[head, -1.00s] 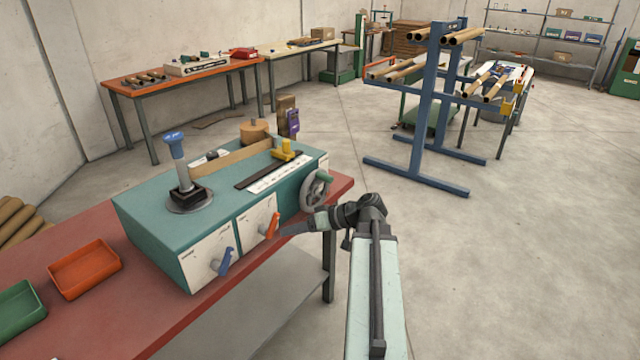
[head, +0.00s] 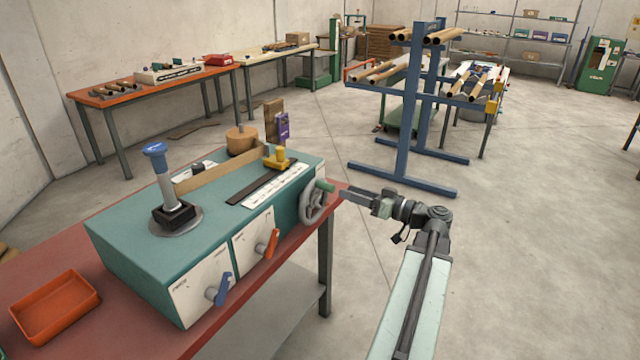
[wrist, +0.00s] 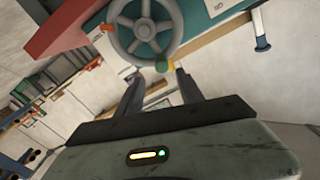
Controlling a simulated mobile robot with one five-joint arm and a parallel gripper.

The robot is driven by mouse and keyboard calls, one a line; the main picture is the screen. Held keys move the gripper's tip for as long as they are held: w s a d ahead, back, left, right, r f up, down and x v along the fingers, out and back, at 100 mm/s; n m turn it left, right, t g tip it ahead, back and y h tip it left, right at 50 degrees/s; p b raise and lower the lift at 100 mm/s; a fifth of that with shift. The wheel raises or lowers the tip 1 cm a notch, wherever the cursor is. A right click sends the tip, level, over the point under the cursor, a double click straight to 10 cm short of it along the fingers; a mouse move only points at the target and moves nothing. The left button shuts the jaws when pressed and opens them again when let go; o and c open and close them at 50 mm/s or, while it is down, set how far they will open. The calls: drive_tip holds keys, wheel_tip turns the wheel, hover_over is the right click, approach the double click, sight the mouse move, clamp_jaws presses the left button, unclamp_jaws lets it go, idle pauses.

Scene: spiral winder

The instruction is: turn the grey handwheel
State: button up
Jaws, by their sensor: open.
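The grey handwheel (head: 313,203) is on the right end of the teal machine (head: 140,235), with a green crank knob (head: 325,185) at its upper right. In the wrist view the wheel (wrist: 145,28) is at the top centre, and its green knob (wrist: 162,65) points toward the gap between my fingers. My gripper (head: 345,195) is open, just to the right of the wheel and close to the knob. In the wrist view my two fingers (wrist: 160,90) stand apart with nothing visible between them. Whether a finger touches the knob cannot be told.
On the machine front are an orange lever (head: 270,245) and a blue lever (head: 220,290); a blue-topped post (head: 160,175) stands on top. The red bench (head: 120,340) carries an orange tray (head: 55,305). A blue rack (head: 410,120) stands behind; the floor to the right is clear.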

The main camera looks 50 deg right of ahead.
sight(334, 188)
drive_tip(key=x, duration=0.8)
drive_tip(key=shift+w+a, duration=0.2)
drive_tip(key=shift+a, duration=0.1)
clamp_jaws()
drive_tip(key=shift+f, duration=0.1)
idle(0.7)
